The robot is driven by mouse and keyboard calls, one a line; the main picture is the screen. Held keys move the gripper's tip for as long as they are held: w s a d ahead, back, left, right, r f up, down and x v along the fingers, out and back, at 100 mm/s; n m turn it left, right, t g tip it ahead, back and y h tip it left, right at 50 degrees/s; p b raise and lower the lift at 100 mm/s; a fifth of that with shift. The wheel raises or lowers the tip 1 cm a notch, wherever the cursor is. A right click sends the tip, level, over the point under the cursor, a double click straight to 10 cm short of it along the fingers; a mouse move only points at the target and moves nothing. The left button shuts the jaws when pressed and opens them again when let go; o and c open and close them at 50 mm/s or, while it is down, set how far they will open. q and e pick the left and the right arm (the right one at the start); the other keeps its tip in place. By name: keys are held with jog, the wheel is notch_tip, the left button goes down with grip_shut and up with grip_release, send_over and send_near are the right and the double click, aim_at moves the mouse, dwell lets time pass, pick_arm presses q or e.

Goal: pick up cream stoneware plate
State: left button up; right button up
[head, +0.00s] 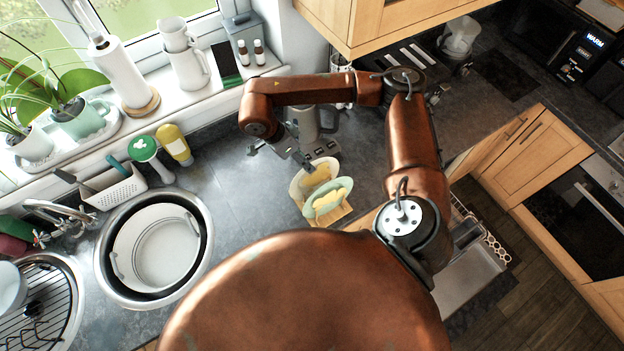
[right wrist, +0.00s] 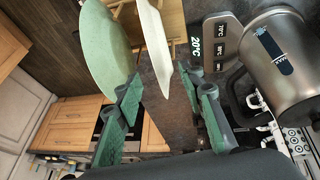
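The cream stoneware plate (head: 308,177) stands on edge in a wooden rack (head: 336,218) on the dark counter, beside a pale green plate (head: 328,198). In the right wrist view the cream plate (right wrist: 156,45) shows nearly edge-on, and the green plate (right wrist: 105,38) is to its left. My right gripper (head: 280,154) is just left of and beyond the plates in the head view. Its green-padded fingers (right wrist: 168,96) are spread, with the cream plate's near edge appearing between the tips and gaps on both sides. My left gripper is not in view.
A metal kettle (head: 318,122) stands close behind the gripper on a base with temperature buttons (right wrist: 222,45). A round sink with a white basin (head: 158,248) is at left. Counter between the sink and rack is clear. Upper cabinets (head: 385,20) overhang the back.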

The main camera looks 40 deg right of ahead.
aim_at(313, 174)
jog(key=shift+w+f+b, duration=0.2)
jog(key=shift+f+b, duration=0.3)
jog(key=shift+f, duration=0.45)
jog(key=shift+w+f+b, duration=0.1)
jog(key=shift+f+b, duration=0.6)
jog(key=shift+f, duration=0.2)
jog(key=shift+s+d+f, duration=0.15)
jog(key=shift+s+f, duration=0.1)
jog(key=shift+p+x, duration=0.45)
jog(key=shift+x, duration=0.4)
jog(key=p+x, duration=0.2)
jog(key=x, duration=0.2)
jog(key=shift+s+d+f, duration=0.1)
jog(key=shift+d, duration=0.05)
jog(key=shift+d+f, duration=0.15)
jog(key=shift+f, duration=0.3)
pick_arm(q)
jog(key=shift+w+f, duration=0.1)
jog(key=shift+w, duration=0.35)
